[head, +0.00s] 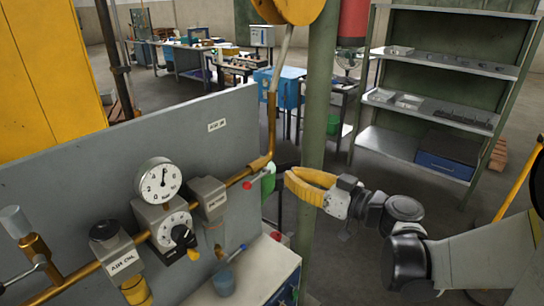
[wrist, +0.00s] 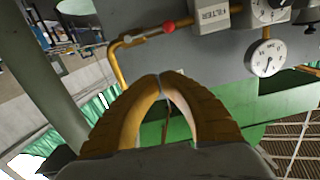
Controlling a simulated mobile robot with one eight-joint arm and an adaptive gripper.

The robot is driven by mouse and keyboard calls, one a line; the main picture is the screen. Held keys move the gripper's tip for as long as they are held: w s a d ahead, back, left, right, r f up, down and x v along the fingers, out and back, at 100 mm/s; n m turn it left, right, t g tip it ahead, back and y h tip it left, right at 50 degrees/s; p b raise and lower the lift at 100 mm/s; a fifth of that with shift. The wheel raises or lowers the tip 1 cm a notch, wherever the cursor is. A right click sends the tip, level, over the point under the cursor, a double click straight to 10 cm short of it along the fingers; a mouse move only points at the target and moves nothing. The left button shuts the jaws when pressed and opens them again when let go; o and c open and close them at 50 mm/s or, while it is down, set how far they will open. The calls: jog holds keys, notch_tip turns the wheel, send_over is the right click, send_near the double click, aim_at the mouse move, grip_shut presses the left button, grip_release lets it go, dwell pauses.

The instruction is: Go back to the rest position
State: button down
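My gripper (head: 289,180) shows in the head view at the end of my arm, just right of the grey panel and in front of the green post. Its yellow fingers point left toward the pipe end. In the wrist view my gripper (wrist: 165,76) has its curved fingertips together, with nothing seen held between them. The brass air pipe (head: 235,180) with a red-ended lever (head: 247,185) lies left of the fingers, apparently apart from them. The filter block (wrist: 212,15) and gauge (wrist: 264,58) show upper right in the wrist view.
The grey panel (head: 90,165) carries a pressure gauge (head: 158,181), a regulator knob (head: 178,226) and valves. A green post (head: 318,100) stands close behind my gripper. A metal shelf (head: 440,60) stands at the back right. Open floor lies between shelf and post.

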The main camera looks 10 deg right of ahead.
jog(key=s+a+f+m+g+h+b, duration=0.2)
jog(key=s+a+f+g+h, duration=0.3)
jog(key=s+f, duration=0.35)
jog(key=s+d+f+m+g+h+b, duration=0.2)
jog(key=s+d+f+m+h, duration=0.2)
jog(key=s, duration=0.5)
jog(key=shift+s+d+f+h, duration=0.15)
jog(key=shift+d+h, duration=0.35)
jog(key=shift+d, duration=0.1)
